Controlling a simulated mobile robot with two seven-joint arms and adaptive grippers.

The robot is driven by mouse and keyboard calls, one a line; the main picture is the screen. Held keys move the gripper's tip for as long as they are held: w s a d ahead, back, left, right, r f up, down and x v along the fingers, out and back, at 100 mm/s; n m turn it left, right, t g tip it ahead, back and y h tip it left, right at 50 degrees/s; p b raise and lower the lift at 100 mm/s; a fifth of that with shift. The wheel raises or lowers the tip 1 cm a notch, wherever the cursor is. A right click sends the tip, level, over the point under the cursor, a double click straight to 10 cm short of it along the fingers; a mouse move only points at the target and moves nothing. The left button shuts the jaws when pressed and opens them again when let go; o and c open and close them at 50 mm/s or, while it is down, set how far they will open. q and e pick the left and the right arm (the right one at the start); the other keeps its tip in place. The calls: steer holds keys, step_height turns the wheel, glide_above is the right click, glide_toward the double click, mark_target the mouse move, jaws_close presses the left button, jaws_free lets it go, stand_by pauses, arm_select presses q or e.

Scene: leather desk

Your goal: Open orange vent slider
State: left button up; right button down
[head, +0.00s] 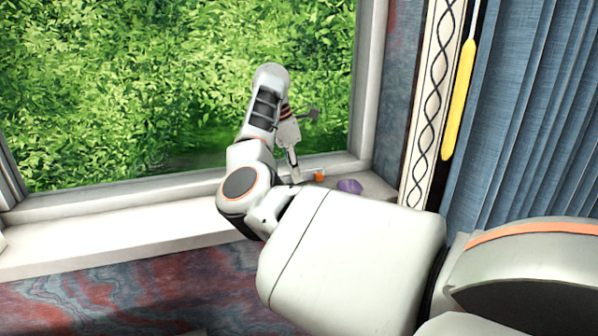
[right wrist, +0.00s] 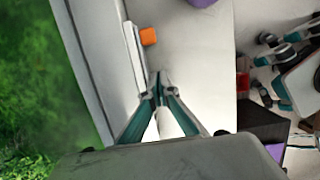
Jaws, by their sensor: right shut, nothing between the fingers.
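The orange vent slider (head: 319,177) is a small block low at the right corner of the window frame. In the right wrist view the orange slider (right wrist: 148,36) sits against the side of a narrow white vent strip (right wrist: 132,50) along the frame. My right gripper (right wrist: 161,77) is shut and empty, with its fingertips over the white sill, apart from the slider in the picture. In the head view the right gripper (head: 293,176) points down just left of the slider, partly hidden by my arm. My left gripper is not in view.
A purple object (head: 349,186) lies on the sill (head: 110,232) right of the slider. A yellow rod (head: 458,100) and blue curtain (head: 530,110) hang at the right. The left sill is clear.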

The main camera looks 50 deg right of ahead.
steer(key=v, duration=0.4)
steer(key=shift+w+a+r+p, duration=0.15)
steer(key=shift+w+a+p, duration=0.15)
steer(key=shift+p, duration=0.1)
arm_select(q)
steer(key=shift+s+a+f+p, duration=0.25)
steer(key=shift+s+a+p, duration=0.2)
arm_select(e)
steer(key=v, duration=0.5)
steer(key=shift+s+d+r, duration=0.1)
steer(key=shift+s+r, duration=0.15)
steer(key=shift+r, duration=0.1)
